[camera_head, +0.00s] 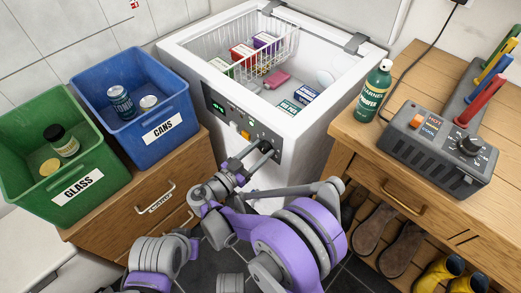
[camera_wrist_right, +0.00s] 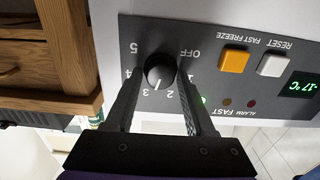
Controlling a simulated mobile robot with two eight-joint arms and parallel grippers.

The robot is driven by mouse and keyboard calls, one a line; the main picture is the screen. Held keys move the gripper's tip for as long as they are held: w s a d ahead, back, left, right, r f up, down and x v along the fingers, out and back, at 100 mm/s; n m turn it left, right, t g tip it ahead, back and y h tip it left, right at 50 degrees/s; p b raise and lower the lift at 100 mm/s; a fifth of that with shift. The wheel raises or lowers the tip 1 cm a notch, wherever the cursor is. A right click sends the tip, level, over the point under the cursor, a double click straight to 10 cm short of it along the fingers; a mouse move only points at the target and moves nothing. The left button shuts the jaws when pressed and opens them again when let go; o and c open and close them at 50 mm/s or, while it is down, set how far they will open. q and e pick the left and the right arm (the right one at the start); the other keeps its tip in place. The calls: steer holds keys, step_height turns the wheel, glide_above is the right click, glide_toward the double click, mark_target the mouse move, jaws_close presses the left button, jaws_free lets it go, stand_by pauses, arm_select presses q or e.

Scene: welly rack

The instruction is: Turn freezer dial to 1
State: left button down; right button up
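The freezer dial (camera_wrist_right: 160,72) is a round black knob on the grey control panel of the white chest freezer (camera_head: 305,125). Its white mark points between the 2 and the 3, nearer the 3. My right gripper (camera_wrist_right: 161,75) has its two dark fingers on either side of the knob, with a small gap seeming to show beside it, so it looks open around the dial. In the head view, my right gripper (camera_head: 268,149) is at the panel's right end and hides the dial. My left gripper is not in view.
An orange FAST FREEZE button (camera_wrist_right: 234,61), a white RESET button (camera_wrist_right: 272,65) and a display (camera_wrist_right: 298,87) reading -17°C share the panel. A blue CANS bin (camera_head: 180,108) and green GLASS bin (camera_head: 95,195) stand left. A green bottle (camera_head: 374,92) and grey dial box (camera_head: 437,150) sit right.

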jaws_close()
